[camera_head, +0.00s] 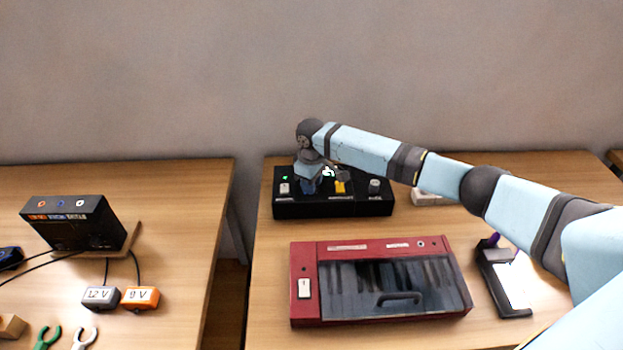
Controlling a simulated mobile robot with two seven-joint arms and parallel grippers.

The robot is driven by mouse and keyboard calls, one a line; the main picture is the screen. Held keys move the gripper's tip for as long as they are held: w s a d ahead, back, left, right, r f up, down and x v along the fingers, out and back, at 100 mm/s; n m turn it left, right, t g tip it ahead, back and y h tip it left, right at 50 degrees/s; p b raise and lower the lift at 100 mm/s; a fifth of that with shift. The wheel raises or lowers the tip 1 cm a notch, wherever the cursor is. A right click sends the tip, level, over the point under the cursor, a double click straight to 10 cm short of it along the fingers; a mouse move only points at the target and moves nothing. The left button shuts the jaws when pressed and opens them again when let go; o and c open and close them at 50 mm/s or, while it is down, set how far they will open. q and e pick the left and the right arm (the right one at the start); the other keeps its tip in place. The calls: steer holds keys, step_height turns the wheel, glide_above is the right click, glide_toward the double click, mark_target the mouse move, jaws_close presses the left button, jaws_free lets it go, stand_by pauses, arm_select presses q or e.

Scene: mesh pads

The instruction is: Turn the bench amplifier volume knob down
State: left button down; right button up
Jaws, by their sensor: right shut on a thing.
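The bench amplifier appears to be the black box (290,211) at the back of the right table. Its sloped top carries a green light (285,178), a pale switch (284,188), a yellow part (340,187) and a grey knob (374,186) at the right. My right arm reaches in from the right, and my right gripper (309,186) points down onto the box's left half. It is shut on what seems to be the volume knob, which the gripper mostly hides. The knob's setting cannot be read. My left gripper is not in view.
A red case (305,250) with a dark clear lid and handle lies in front of the box. A dark stand with a white panel (512,283) is at its right. A gap separates the left table, which holds another black box (80,234) and cabled blocks.

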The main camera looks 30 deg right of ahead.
steer(key=n+p, duration=0.2)
steer(key=shift+r+n, duration=0.2)
steer(key=shift+n, duration=0.1)
steer(key=n+p, duration=0.2)
steer(key=n, duration=0.1)
steer(key=shift+f+n, duration=0.1)
steer(key=shift+n, duration=0.2)
steer(key=n+p, duration=0.1)
steer(key=n, duration=0.1)
steer(key=shift+n, duration=0.4)
steer(key=n, duration=0.2)
steer(key=shift+n+p, duration=0.3)
steer(key=shift+p, duration=0.1)
steer(key=n, duration=0.3)
steer(key=shift+f+n, duration=0.1)
steer(key=shift+n, duration=0.2)
steer(key=n, duration=0.4)
steer(key=shift+n, duration=0.3)
steer(key=n, duration=0.4)
steer(key=shift+b, duration=0.35)
steer(key=shift+n, duration=1.6)
